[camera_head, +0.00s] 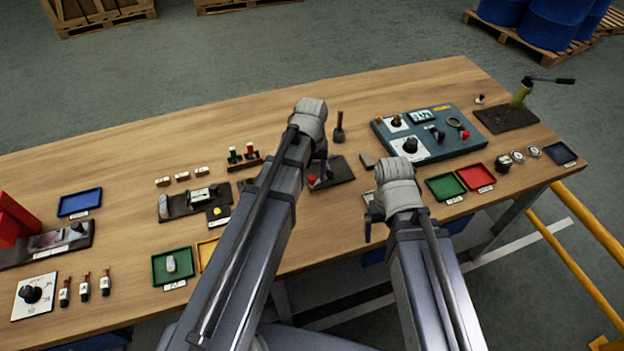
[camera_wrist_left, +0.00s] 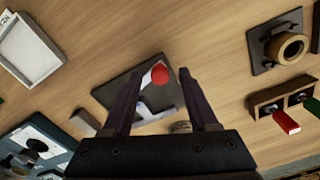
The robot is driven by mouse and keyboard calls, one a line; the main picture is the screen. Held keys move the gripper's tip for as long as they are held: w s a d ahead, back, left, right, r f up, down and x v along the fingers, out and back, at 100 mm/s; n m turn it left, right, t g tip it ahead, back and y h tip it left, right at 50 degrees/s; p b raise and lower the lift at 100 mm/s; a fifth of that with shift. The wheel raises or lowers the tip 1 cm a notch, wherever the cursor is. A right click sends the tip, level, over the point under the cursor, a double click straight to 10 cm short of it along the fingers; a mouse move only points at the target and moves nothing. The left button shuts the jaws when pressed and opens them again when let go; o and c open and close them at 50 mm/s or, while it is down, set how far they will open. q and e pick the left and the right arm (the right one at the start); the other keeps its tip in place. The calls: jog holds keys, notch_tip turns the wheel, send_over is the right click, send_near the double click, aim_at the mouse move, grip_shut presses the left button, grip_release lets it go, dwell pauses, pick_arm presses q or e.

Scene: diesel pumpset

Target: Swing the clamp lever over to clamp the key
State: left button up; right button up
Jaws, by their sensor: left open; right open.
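The clamp lever with its red knob (camera_head: 312,180) stands on a dark base plate (camera_head: 340,170) at the middle of the table. In the left wrist view the red knob (camera_wrist_left: 159,75) sits on a pale arm over the dark plate (camera_wrist_left: 112,92). My left gripper (camera_head: 320,180) is right above the plate. In the left wrist view my left gripper (camera_wrist_left: 158,82) is open, with its fingers on either side of the knob; contact cannot be told. The key cannot be made out. My right gripper (camera_head: 370,228) is open over the table's front edge, apart from the lever.
A blue-grey panel (camera_head: 455,148) with knobs stands to the right, with green (camera_head: 445,187) and red (camera_head: 476,177) trays before it. A small grey block (camera_head: 367,160) lies beside the lever's plate. A rack with red and green pieces (camera_head: 245,161) stands to the left.

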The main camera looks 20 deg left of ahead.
pick_arm(q)
grip_shut()
dwell(0.6)
dwell(0.9)
